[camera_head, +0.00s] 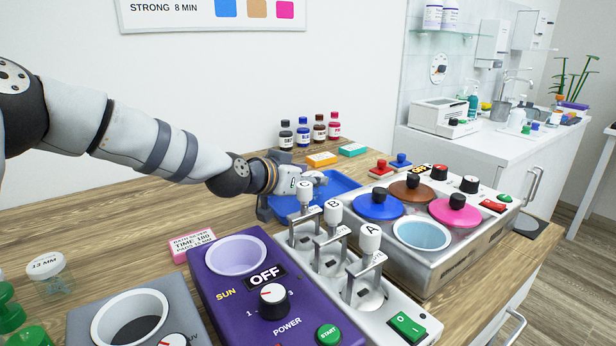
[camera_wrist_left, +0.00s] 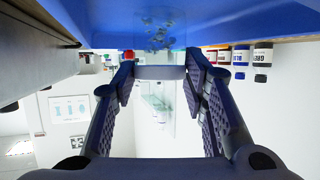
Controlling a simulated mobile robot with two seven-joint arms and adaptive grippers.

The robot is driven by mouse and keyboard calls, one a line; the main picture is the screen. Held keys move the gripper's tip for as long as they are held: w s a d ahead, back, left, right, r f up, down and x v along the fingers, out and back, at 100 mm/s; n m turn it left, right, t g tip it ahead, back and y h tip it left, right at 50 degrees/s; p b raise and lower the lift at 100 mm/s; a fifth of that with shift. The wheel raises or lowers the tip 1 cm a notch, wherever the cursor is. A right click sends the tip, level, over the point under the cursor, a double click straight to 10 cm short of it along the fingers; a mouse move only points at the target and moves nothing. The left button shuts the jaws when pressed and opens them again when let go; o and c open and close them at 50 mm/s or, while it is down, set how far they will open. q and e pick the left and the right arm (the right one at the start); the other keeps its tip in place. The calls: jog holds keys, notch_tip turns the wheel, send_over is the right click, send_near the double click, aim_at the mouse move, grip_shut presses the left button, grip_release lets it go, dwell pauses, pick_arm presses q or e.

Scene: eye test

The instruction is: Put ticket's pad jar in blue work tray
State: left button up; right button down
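The blue work tray (camera_head: 345,183) lies on the wooden worktop; its blue surface fills the top of the left wrist view (camera_wrist_left: 100,22), which is upside down. A clear jar with a pale lid (camera_wrist_left: 160,72) and small pads inside stands in the tray. My left gripper (camera_head: 290,190) is at the tray with its fingers apart (camera_wrist_left: 160,85), one on each side of the jar's lid, with slight gaps. Another jar (camera_head: 47,264), its lid apparently marked 13 MM, stands at the far left. The pink ticket (camera_head: 192,243) lies behind the purple machine; its pad size is hard to read. My right gripper is not seen.
The purple machine (camera_head: 220,290) and the lever unit (camera_head: 390,320) stand in front of the tray. A steel unit with coloured lids (camera_head: 430,265) is at the right. Several small bottles (camera_head: 303,132) stand behind the tray. Bare worktop (camera_head: 130,220) lies left of the tray.

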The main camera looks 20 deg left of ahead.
pick_arm(q)
jog(key=o, duration=0.4)
jog(key=shift+c, duration=0.2)
jog(key=shift+r, duration=0.2)
jog(key=p+v, duration=0.2)
jog(key=v, duration=1)
jog(key=shift+p, duration=0.4)
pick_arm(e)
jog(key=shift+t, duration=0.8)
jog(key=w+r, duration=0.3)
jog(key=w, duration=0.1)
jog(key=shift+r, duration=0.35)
